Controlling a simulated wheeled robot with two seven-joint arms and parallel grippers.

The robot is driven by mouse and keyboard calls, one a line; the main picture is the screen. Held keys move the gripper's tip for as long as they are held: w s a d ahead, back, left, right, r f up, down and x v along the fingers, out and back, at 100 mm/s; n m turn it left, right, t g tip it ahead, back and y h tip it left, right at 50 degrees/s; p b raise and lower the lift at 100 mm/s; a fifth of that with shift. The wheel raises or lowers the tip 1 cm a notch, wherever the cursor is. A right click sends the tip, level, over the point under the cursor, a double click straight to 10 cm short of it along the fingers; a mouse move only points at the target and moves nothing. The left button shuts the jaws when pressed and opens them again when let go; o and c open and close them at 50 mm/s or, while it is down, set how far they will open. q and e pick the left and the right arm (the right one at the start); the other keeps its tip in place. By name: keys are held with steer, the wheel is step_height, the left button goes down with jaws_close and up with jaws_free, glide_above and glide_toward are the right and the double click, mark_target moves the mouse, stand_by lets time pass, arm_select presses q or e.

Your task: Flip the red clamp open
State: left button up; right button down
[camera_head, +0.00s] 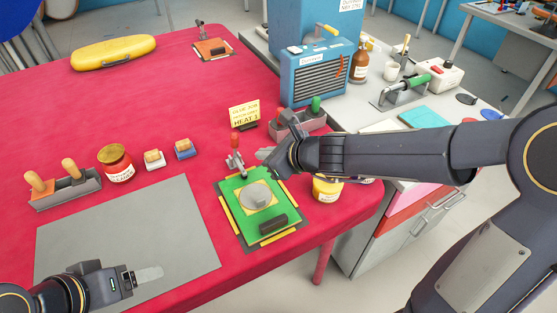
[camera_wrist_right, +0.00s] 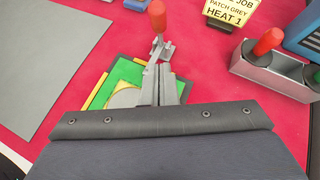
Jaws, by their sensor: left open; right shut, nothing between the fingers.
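The red clamp (camera_head: 235,150) is a metal toggle clamp with a red handle, standing at the back edge of a green board (camera_head: 230,190). Its red handle stands up; it also shows in the right wrist view (camera_wrist_right: 157,18), with its metal linkage just beyond my fingertips. A grey round disc (camera_head: 257,196) lies on the board. My right gripper (camera_head: 262,155) is shut and empty, close beside the clamp to its right; I cannot tell whether it touches. It also shows in the wrist view (camera_wrist_right: 162,72). My left gripper (camera_head: 148,274) is open and empty over the grey mat's front edge.
A yellow sign (camera_head: 245,113) and a grey holder with red and green handles (camera_head: 297,124) stand behind my right gripper. A yellow jar (camera_head: 327,188) stands right of the board. A grey mat (camera_head: 130,235) lies to the left. A blue heater (camera_head: 318,75) stands at the back.

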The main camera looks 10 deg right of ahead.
steer(key=shift+b+x, duration=0.3)
steer(key=shift+x, duration=0.9)
arm_select(q)
steer(key=shift+p, duration=0.7)
arm_select(e)
steer(key=w+a, duration=0.1)
steer(key=w+a+r, duration=0.1)
steer(key=shift+w+a, duration=0.35)
steer(key=shift+w, duration=0.05)
